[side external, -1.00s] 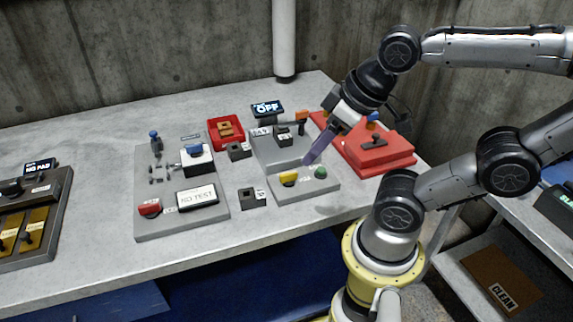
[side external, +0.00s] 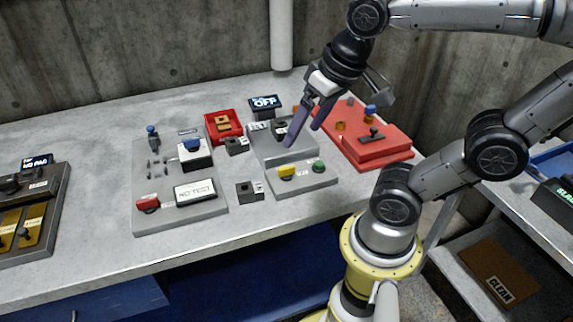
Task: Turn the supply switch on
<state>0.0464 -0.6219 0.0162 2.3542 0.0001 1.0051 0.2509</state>
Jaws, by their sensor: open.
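No label that I can read marks the supply switch, so I cannot tell which control it is. A black display (side external: 264,102) reading OFF stands at the back of the grey stepped panel (side external: 322,181). That panel carries a dark block (side external: 280,126) on its upper step, and a yellow control (side external: 286,172) and a green button (side external: 318,167) on its lower step. My gripper (side external: 304,134) is open and empty, with its purple fingers pointing down over the panel's upper step. The left fingertip is close in front of the dark block. Contact cannot be told.
A red base (side external: 378,152) with a black lever (side external: 374,134) and a blue-topped part (side external: 370,111) lies to the right. A red tray (side external: 222,138) and a grey panel (side external: 150,221) with a NO TEST display (side external: 195,192) lie to the left. The table's front strip is clear.

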